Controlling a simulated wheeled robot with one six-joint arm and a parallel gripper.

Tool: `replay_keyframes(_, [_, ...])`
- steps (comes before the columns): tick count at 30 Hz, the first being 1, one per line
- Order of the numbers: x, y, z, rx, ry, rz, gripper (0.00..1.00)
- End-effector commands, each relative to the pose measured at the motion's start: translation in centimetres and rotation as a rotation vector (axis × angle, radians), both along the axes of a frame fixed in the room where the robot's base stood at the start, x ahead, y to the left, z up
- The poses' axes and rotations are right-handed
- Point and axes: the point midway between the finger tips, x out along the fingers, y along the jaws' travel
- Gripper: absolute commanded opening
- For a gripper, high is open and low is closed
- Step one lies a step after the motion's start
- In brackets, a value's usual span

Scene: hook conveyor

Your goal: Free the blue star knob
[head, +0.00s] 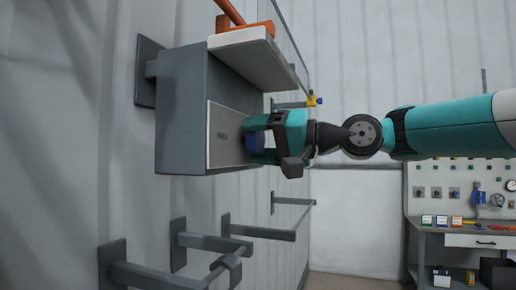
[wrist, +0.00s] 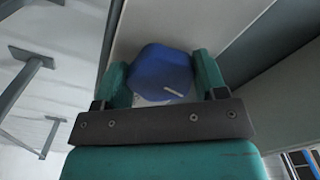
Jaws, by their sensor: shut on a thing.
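The blue star knob (wrist: 160,72) sits on the pale front panel (head: 224,135) of a grey box (head: 182,110) mounted on the wall. In the wrist view it lies between the two green fingers of my gripper (wrist: 160,82), with a short pale mark on its face. In the head view my gripper (head: 256,140) reaches the panel from the right and is shut on the knob (head: 251,142), which is mostly hidden by the fingers. I cannot tell whether the knob's base touches the panel.
A pale ledge with an orange bar (head: 230,12) juts out above the panel. Grey wall brackets (head: 262,233) stick out below the box. A workbench (head: 470,240) with small items stands at the right. The space below my arm is open.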

Motion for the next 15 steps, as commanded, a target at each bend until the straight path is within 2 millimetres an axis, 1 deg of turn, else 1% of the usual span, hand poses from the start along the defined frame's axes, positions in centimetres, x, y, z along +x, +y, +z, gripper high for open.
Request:
replay_keyframes(6, [0.07,-0.01,-0.11,-0.013,-0.031,-0.001,0.42])
replay_keyframes(15, [0.09,-0.01,-0.10,-0.015,-0.035,-0.002,0.42])
